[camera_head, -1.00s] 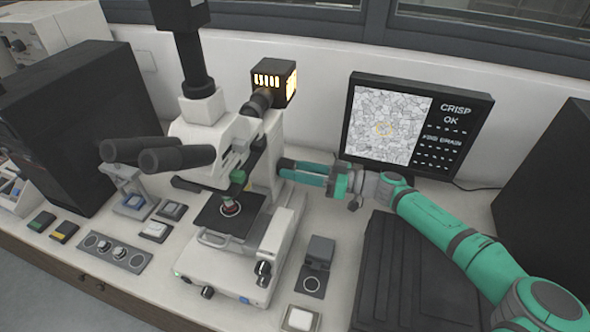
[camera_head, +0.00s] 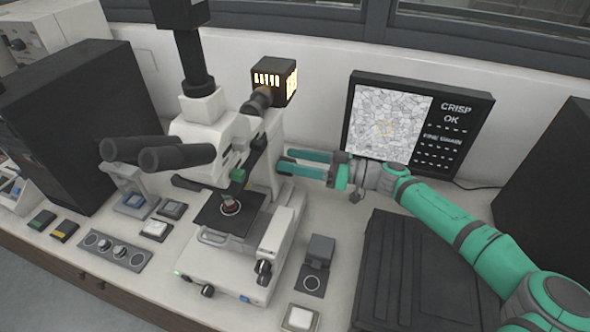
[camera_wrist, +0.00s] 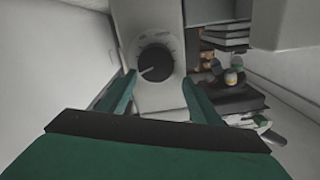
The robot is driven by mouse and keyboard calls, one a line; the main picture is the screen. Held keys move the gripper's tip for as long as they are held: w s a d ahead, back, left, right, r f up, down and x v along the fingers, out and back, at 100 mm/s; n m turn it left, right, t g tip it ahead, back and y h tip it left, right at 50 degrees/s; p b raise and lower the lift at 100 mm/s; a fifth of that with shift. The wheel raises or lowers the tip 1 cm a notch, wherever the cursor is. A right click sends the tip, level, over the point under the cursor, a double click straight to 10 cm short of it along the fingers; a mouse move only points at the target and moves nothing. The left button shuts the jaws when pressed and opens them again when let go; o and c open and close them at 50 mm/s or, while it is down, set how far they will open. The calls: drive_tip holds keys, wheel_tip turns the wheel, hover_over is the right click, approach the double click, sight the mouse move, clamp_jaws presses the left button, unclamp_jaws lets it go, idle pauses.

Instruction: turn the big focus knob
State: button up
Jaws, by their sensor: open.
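A white microscope (camera_head: 208,135) stands in the middle of the bench in the head view. In the wrist view, a round black knob (camera_wrist: 156,62) with a pale pointer line and scale marks sits on a white panel. It looks like the big focus knob; I cannot make it out in the head view. My gripper (camera_head: 284,160) points left at the microscope's right side. In the wrist view, my gripper (camera_wrist: 158,76) is open and empty, with a green finger on either side of the knob. I cannot tell whether the fingers touch it.
The monitor (camera_head: 418,125) behind my arm reads "CRISP OK". A smaller black knob (camera_head: 263,268) is on the microscope's front right. A dark small box (camera_head: 319,250) and a dark ribbed case (camera_head: 410,265) stand below my arm. A control strip (camera_head: 113,250) lies at the left.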

drive_tip(key=s+r, duration=0.9)
drive_tip(key=s, duration=0.5)
drive_tip(key=shift+r, duration=0.4)
idle(1.2)
